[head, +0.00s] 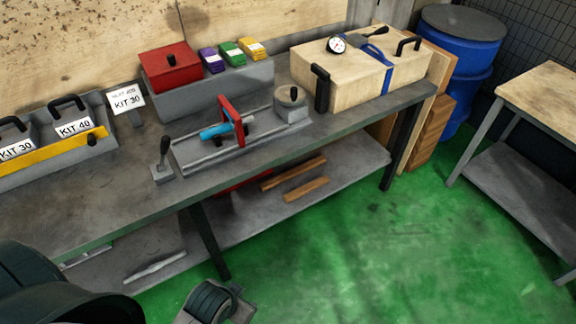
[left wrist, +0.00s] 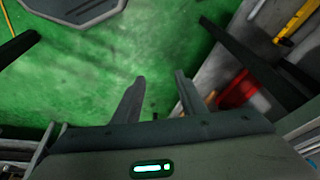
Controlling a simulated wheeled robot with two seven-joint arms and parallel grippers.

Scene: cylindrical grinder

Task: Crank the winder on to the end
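The grey fixture (head: 225,150) on the bench has long rails, a red upright frame (head: 232,118) and a blue cylinder (head: 216,131) lying through it. At its right end is a round grey drum (head: 290,96) with a black knob on top, which looks like the winder's crank. A black-handled lever (head: 163,158) stands at its left end. My left gripper (left wrist: 160,76) shows in the left wrist view, fingers apart and empty, over green floor beside the bench. In the head view its fingers cannot be made out. My right gripper is not in view.
A wooden crate (head: 350,85) with a blue strap stands right of the fixture. Behind are a red box (head: 170,68) and coloured packs. Labelled kit trays (head: 75,147) stand at left. A blue barrel (head: 462,65) and side table (head: 545,90) are at right.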

